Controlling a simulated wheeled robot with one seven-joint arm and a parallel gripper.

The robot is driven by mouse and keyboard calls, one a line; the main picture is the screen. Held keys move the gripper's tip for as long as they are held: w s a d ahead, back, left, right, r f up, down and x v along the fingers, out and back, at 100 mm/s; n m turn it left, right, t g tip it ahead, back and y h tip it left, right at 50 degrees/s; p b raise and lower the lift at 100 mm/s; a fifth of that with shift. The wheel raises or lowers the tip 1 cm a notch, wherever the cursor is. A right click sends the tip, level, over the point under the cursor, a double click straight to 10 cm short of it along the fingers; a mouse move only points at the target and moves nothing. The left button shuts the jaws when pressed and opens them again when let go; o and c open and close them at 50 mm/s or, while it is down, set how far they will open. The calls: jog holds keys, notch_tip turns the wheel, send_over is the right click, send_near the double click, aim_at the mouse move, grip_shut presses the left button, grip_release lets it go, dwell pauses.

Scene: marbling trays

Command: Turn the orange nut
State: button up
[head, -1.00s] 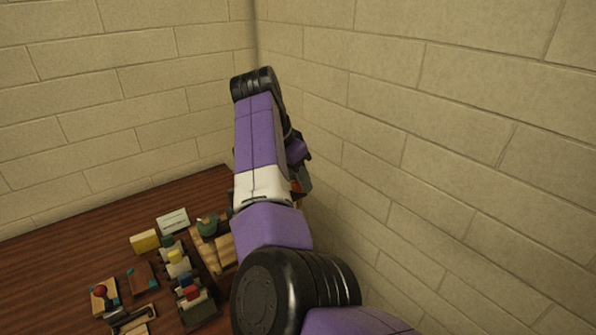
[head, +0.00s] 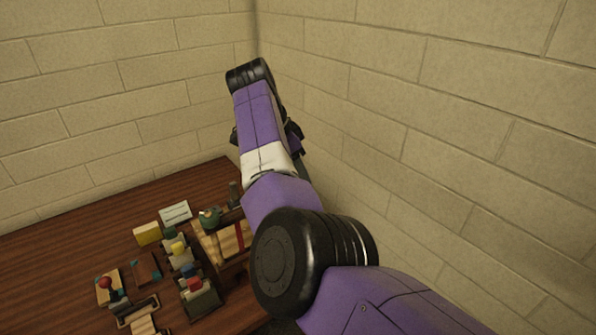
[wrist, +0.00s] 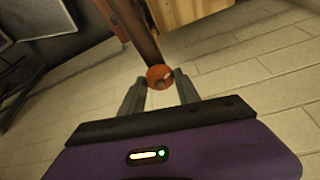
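The orange nut (wrist: 160,77) is a small round orange piece with a darker mark on its face. In the wrist view it sits at the tips of my gripper (wrist: 160,80) and fills the gap between the two fingers. The fingers appear to press on its sides. A reddish-brown beam or edge (wrist: 134,28) runs up behind the nut; I cannot tell whether it is joined to it. In the head view my arm hides the fingertips and the nut.
A brown wooden table (head: 75,240) holds a yellow block (head: 147,234), a white card (head: 174,213), a round green thing (head: 209,217) and a red-topped lever (head: 106,283). The brick wall (head: 460,150) stands close on the right of my arm.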

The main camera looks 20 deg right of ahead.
jog(key=o, duration=0.4)
jog(key=shift+c, duration=0.2)
jog(key=b+v, duration=0.1)
jog(key=v, duration=0.6)
jog(key=shift+a+r+b, duration=0.2)
jog(key=shift+r+b, duration=0.1)
